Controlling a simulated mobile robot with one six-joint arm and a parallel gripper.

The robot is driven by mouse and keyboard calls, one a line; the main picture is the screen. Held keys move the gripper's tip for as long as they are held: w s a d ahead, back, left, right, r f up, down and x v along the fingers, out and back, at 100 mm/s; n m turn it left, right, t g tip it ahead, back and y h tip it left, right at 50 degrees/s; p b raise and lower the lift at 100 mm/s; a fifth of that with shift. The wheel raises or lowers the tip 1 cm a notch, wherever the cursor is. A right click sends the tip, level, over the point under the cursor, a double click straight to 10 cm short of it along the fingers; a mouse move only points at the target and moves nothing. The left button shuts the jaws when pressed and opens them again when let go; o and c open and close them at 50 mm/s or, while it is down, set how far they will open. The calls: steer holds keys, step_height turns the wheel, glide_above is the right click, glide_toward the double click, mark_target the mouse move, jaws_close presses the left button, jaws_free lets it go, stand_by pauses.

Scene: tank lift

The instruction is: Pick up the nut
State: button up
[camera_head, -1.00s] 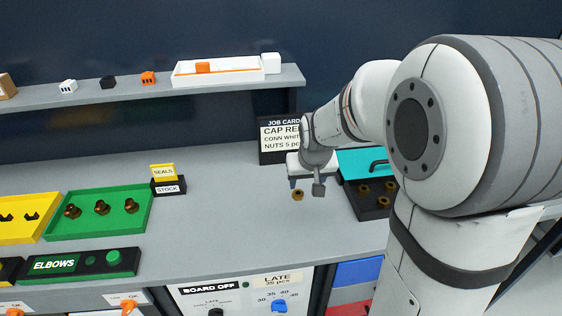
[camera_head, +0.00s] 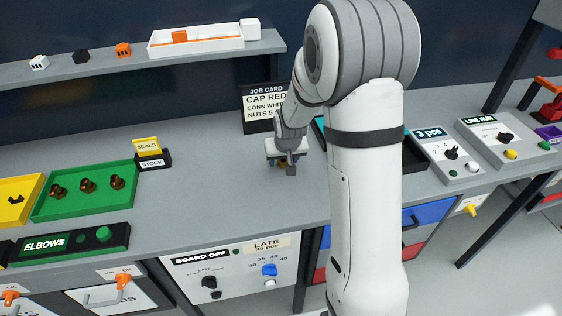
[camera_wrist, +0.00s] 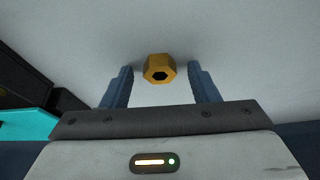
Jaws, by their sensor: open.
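The nut (camera_wrist: 160,69) is a brass-coloured hex piece with a dark hole, lying on the grey bench top. In the wrist view it sits between the tips of my gripper (camera_wrist: 160,82), with a gap to each blue finger. My gripper is open and empty. In the head view my gripper (camera_head: 287,168) is low over the bench in front of the job card. Only a small brass bit of the nut (camera_head: 282,162) shows there, mostly hidden by the gripper.
The job card (camera_head: 266,105) stands behind my gripper. A teal-and-black case (camera_wrist: 28,122) lies close by, mostly hidden by my arm in the head view. A green tray (camera_head: 125,200) of brown fittings and a seals stock box (camera_head: 152,160) stand to the left. Bench between is clear.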

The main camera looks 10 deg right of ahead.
steer(key=shift+c, duration=0.5)
steer(key=c, duration=1)
steer(key=shift+o, duration=0.2)
